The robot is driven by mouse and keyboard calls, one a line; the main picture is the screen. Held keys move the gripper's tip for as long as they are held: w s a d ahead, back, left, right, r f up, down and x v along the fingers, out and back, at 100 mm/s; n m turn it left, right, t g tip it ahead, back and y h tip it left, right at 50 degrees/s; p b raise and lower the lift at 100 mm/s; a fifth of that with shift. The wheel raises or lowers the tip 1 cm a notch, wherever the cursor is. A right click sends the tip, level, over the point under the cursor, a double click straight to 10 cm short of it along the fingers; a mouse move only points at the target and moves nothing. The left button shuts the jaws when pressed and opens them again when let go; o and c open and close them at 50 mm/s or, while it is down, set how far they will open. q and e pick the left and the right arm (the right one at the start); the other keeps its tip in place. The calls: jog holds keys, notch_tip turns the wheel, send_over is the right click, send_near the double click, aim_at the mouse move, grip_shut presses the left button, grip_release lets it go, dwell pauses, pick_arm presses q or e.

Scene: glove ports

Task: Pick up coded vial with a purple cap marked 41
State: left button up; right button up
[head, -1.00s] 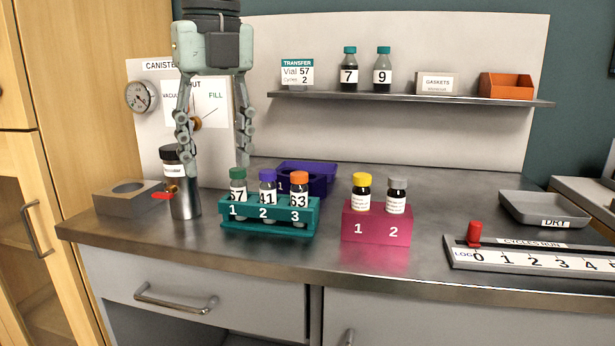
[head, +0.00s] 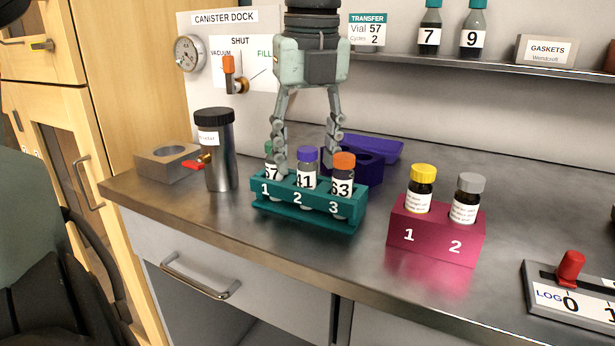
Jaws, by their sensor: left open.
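The vial with the purple cap (head: 307,155), its label reading 41, stands upright in slot 2 of the teal rack (head: 303,210) in the head view. Left of it in slot 1 is a green-capped vial labelled 57 (head: 271,174), partly hidden by a finger. In slot 3 is an orange-capped vial labelled 63 (head: 343,168). My left gripper (head: 308,170) points down over the rack with open fingers. One finger is left of the purple cap, the other right of it and seemingly behind. I see no contact with the purple-capped vial. My right gripper is not in view.
A magenta rack (head: 436,232) with a yellow-capped and a grey-capped vial stands right. A steel canister (head: 220,165) and a grey block (head: 165,165) stand left. A purple container (head: 362,155) sits behind the teal rack. The bench front is clear.

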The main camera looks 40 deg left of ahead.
pick_arm(q)
jog(key=shift+w+f, duration=0.1)
jog(key=shift+f, duration=0.35)
jog(key=shift+c, duration=0.2)
jog(key=c, duration=1)
jog(key=shift+r, duration=0.2)
